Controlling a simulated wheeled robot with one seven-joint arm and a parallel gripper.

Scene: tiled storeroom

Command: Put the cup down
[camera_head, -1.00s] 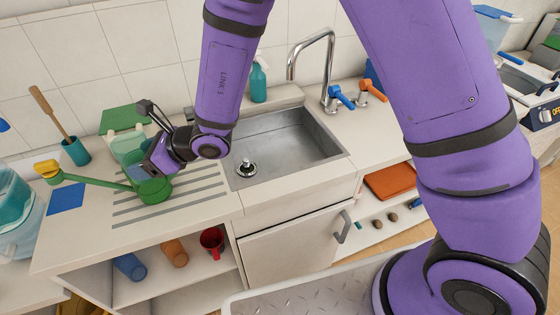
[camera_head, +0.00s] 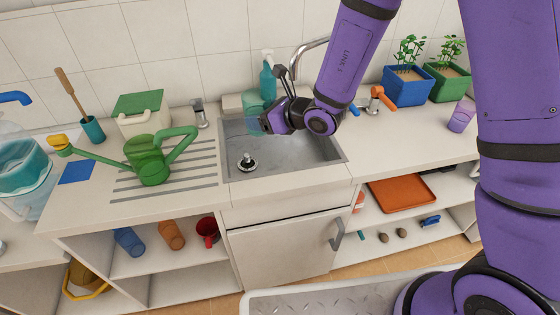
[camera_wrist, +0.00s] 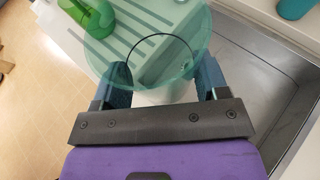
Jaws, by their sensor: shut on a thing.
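A translucent teal cup (camera_wrist: 110,62) is between the fingers of my gripper (camera_wrist: 163,85), which is shut on it. In the wrist view its round rim shows, with the grooved drainboard visible through it. In the head view my gripper (camera_head: 267,122) holds the cup above the left part of the steel sink (camera_head: 300,155); the cup is faint there and partly hidden by the gripper. I cannot tell its exact height. The grooved drainboard (camera_head: 200,177) lies to the left.
A green watering can (camera_head: 152,162) stands on the drainboard, with a blue pad (camera_head: 77,171) to its left. A teal bottle (camera_head: 268,80) and the tap (camera_head: 312,43) are behind the sink. A purple cup (camera_head: 461,117) stands far right. The drainboard's right part is clear.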

